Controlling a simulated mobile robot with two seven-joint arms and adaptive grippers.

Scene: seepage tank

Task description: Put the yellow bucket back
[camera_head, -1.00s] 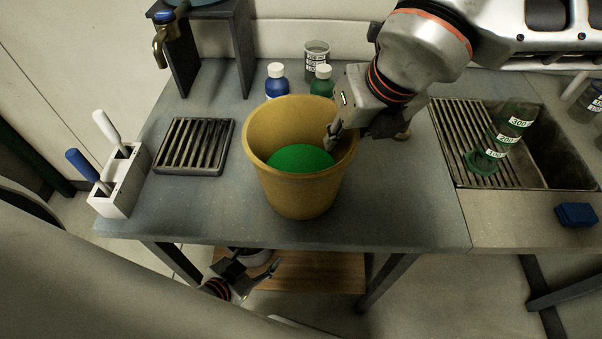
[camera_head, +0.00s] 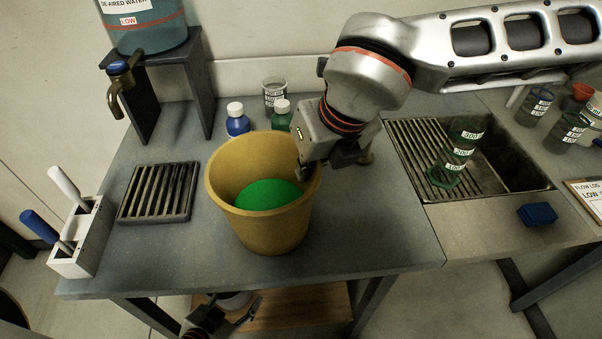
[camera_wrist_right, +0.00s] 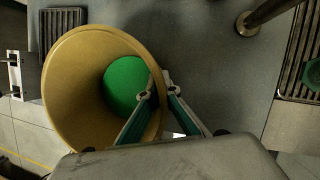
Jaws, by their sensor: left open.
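The yellow bucket (camera_head: 275,232) stands upright on the grey table, with a round green thing (camera_head: 267,194) inside it. In the right wrist view the bucket (camera_wrist_right: 75,95) opens toward the camera, with the green thing (camera_wrist_right: 124,84) at its far end. My right gripper (camera_head: 304,172) is at the bucket's right rim. In the wrist view its fingers (camera_wrist_right: 159,80) close on the bucket wall, one inside and one outside. My left gripper (camera_head: 246,308) is open and empty, low below the table's front edge, beside the wooden lower shelf; part of it is hidden.
A slotted grate (camera_head: 158,193) and a white holder (camera_head: 80,245) with two handled tools are left of the bucket. Blue (camera_head: 237,120) and green (camera_head: 282,115) bottles and a beaker (camera_head: 273,92) stand behind it. A sink (camera_head: 510,165) is at right. The table front is clear.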

